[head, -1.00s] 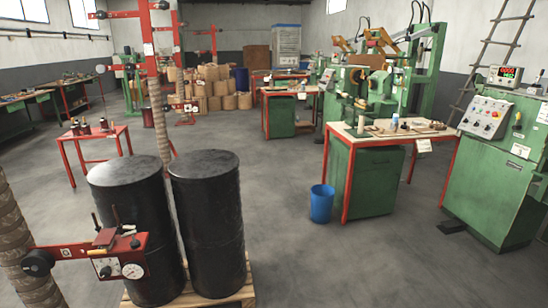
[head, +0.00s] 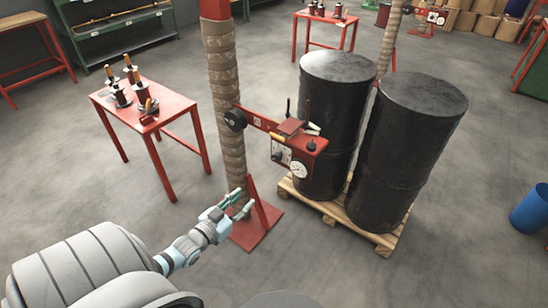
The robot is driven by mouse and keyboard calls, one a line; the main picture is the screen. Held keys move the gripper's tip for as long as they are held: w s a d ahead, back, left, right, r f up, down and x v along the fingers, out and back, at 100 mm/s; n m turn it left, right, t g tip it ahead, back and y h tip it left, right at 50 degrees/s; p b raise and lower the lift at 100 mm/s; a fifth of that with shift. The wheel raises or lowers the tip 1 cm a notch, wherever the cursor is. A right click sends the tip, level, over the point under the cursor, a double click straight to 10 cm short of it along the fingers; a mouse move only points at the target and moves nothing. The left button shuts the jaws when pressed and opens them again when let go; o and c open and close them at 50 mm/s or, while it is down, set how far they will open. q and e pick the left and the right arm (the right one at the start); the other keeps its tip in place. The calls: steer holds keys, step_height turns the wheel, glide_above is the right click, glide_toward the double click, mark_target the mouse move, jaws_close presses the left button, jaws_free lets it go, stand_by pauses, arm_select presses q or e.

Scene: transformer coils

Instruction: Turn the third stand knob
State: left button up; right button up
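A stand with a red post wrapped in ribbed brown material (head: 224,110) stands left of centre in the head view. Its red control box (head: 303,150) has dials, small levers and a small dark knob (head: 311,146). I cannot tell which knob is the task's. My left gripper (head: 240,205) is open and empty, in front of the post's lower part in the picture, apart from the knobs. My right gripper is out of view.
Two black drums (head: 333,120) stand on a wooden pallet (head: 330,208) right of the stand. A red table (head: 138,100) with several small coils is at left. Another stand (head: 392,35) is behind the drums. A blue bin (head: 530,210) is at right. The front floor is mostly clear.

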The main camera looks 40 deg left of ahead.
arm_select(q)
steer(key=t+h, duration=0.1)
steer(key=t, duration=0.1)
glide_toward(275, 158)
steer(key=w+b, duration=0.4)
steer(key=b, duration=0.1)
steer(key=shift+w+f, duration=0.1)
steer(key=shift+w, duration=0.25)
steer(key=w, duration=0.5)
steer(key=shift+r, duration=0.25)
jaws_close()
steer(key=shift+m, duration=0.4)
